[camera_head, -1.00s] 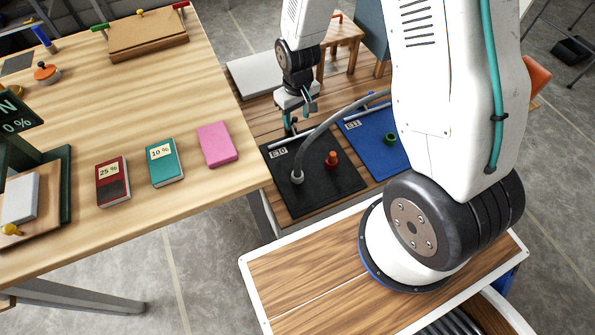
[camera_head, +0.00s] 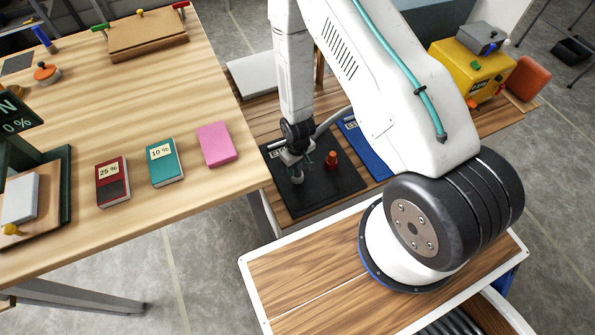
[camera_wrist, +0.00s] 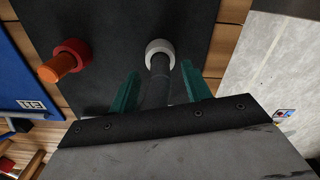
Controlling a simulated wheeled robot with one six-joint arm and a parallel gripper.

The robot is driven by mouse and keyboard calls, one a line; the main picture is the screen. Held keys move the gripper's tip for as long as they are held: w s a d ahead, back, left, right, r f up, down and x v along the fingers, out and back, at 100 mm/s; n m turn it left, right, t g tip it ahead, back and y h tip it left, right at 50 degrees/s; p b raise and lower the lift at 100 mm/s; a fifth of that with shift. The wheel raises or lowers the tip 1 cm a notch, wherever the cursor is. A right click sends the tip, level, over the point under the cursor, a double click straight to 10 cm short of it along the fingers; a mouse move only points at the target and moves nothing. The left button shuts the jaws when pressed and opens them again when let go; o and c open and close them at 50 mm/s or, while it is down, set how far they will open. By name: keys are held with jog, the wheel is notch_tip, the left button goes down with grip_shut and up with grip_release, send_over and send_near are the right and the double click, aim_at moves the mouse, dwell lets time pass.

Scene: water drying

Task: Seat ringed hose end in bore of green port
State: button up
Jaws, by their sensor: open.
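The grey hose (camera_head: 331,121) shows only in part behind my arm. Its near end stands in a pale ring (camera_head: 297,178) on the black mat (camera_head: 335,185). I cannot tell whether that ring belongs to the hose or to a port. In the wrist view, the dark hose (camera_wrist: 160,66) rises from the pale ring (camera_wrist: 160,48) between the two teal fingers. My gripper (camera_wrist: 160,72) is open around the hose, with gaps on both sides. It also shows in the head view (camera_head: 294,162), low over the ring. The green port is hidden behind my arm.
A red port with an orange plug (camera_head: 332,160) stands beside the hose end on the black mat. A blue mat (camera_head: 365,150) lies to the right, partly covered by my arm. The wooden table (camera_head: 110,225) on the left holds books and a tray.

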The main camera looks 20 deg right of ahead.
jog(key=shift+f, duration=1.35)
grip_shut()
jog(key=shift+w+r, duration=0.1)
jog(key=shift+r, duration=0.05)
